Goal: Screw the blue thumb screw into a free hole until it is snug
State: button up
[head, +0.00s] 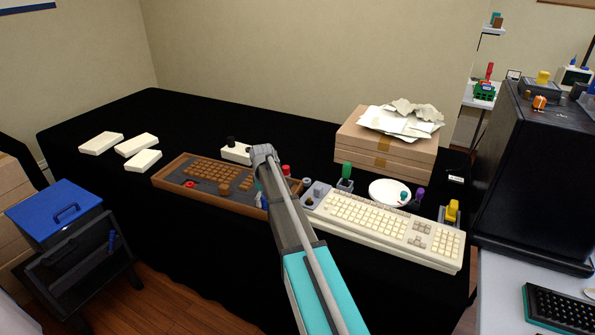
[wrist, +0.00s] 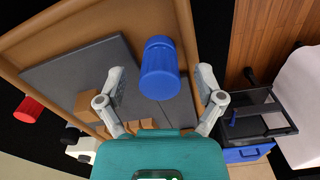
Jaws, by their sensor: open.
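The blue thumb screw (wrist: 160,72) shows in the wrist view between the two fingers of my open gripper (wrist: 160,88). A gap shows on both sides, so neither finger appears to touch it. A dark grey panel (wrist: 70,75) lies behind it inside a brown wooden tray. In the head view a small blue part (head: 264,201) shows beside my arm at the tray's right end. My arm hides most of that spot and my fingers there. I cannot make out any free hole or the screw's lower end.
The wooden tray (head: 160,181) holds brown keys. A cream keyboard (head: 390,226) lies right of my arm. Red (head: 286,170), green (head: 346,170), purple (head: 418,194) and yellow (head: 452,208) knobs stand nearby. A white plate (head: 383,189) and cardboard boxes (head: 365,153) are behind.

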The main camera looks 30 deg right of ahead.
jog(key=m, duration=0.5)
jog(key=shift+m, duration=2.6)
jog(key=shift+m, duration=0.4)
jog(key=shift+n, duration=0.6)
